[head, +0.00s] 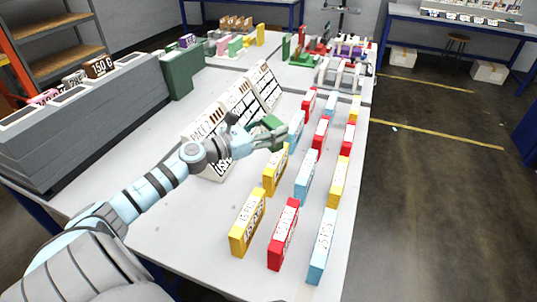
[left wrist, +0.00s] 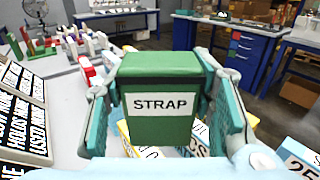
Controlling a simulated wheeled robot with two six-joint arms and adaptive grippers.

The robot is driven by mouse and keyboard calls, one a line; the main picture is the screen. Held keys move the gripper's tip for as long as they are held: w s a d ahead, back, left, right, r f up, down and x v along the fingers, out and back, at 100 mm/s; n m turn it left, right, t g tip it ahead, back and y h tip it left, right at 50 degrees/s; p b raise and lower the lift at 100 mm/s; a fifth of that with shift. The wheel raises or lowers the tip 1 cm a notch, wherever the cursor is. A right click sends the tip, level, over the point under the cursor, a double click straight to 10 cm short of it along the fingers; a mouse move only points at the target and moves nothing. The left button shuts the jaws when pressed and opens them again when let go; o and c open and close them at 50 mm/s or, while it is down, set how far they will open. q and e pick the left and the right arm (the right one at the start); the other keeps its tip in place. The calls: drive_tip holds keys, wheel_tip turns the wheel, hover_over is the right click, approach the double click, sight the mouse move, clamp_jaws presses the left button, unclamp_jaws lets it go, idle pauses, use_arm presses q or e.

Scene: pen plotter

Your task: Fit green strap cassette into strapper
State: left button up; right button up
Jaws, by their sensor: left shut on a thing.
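My left gripper (head: 277,135) is shut on a green block-shaped cassette (head: 268,122), above the table between the slanted label panels and the rows of coloured boxes. In the left wrist view the cassette (left wrist: 160,76) sits upright between the two fingers, with a white STRAP label facing the camera. It is held clear of the boxes below it. I cannot tell for sure which machine is the strapper. A dark green upright block (head: 184,73) stands at the back left, and red and green devices (head: 312,50) stand at the far end. My right gripper is not in view.
Rows of yellow (head: 248,222), red (head: 284,234) and light blue boxes (head: 321,246) stand along the table's right side. Slanted white panels with black text (head: 236,100) stand left of them. A long grey unit (head: 90,118) lines the left edge. The table (head: 185,235) is bare at front left.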

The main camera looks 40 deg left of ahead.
use_arm(q)
drive_tip(key=w+a+r+n+y, duration=0.2)
drive_tip(key=w+a+n+y, duration=0.15)
drive_tip(key=a, duration=0.45)
drive_tip(key=shift+m+t+y, duration=0.25)
drive_tip(key=shift+m+t, duration=0.15)
drive_tip(key=shift+m, duration=0.05)
wheel_tip(320, 180, down, 19)
drive_tip(key=b, duration=1.3)
drive_tip(key=shift+a+f+b, duration=0.15)
drive_tip(key=shift+b, duration=0.2)
drive_tip(key=shift+f, duration=0.3)
drive_tip(key=shift+r, duration=0.1)
drive_tip(key=o, duration=0.9)
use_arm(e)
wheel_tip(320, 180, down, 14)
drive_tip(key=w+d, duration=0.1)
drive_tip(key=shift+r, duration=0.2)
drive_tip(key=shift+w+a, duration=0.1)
